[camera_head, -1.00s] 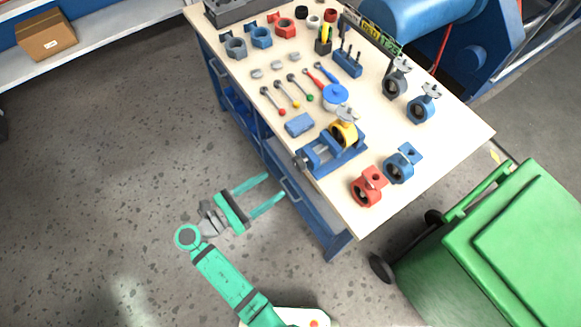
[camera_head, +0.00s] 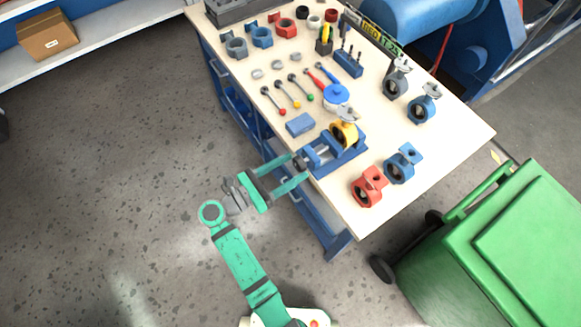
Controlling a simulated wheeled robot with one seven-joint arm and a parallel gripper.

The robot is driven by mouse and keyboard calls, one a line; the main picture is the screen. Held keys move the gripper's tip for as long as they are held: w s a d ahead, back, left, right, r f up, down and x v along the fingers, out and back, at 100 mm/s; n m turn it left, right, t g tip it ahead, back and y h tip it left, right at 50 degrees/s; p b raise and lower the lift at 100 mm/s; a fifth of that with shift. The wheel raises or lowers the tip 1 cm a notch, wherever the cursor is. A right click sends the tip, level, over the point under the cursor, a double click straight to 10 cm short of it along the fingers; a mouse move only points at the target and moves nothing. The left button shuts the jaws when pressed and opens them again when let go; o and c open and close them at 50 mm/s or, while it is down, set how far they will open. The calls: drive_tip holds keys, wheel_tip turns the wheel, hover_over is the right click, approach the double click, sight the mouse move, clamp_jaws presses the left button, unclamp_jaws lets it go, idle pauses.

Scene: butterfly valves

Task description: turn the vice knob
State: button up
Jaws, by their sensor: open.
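The blue vice (camera_head: 350,153) sits at the front edge of the workbench and holds a yellow valve body (camera_head: 344,133). The vice knob (camera_head: 299,163) is at the vice's near-left end, over the bench edge. My gripper (camera_head: 298,166) is open, with its two green fingers pointing at the vice. The fingertips appear on either side of the knob in this view. I cannot tell whether they touch it or are level with it.
The wooden workbench top (camera_head: 440,150) carries a red valve body (camera_head: 369,188), a blue one (camera_head: 402,164), a blue box (camera_head: 300,124) and several levers. A green bin (camera_head: 500,250) stands at the right. The grey floor (camera_head: 120,180) at the left is clear.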

drive_tip(key=shift+w+d, duration=0.15)
drive_tip(key=shift+d, duration=0.05)
drive_tip(key=c, duration=1.1)
drive_tip(key=shift+m, duration=0.3)
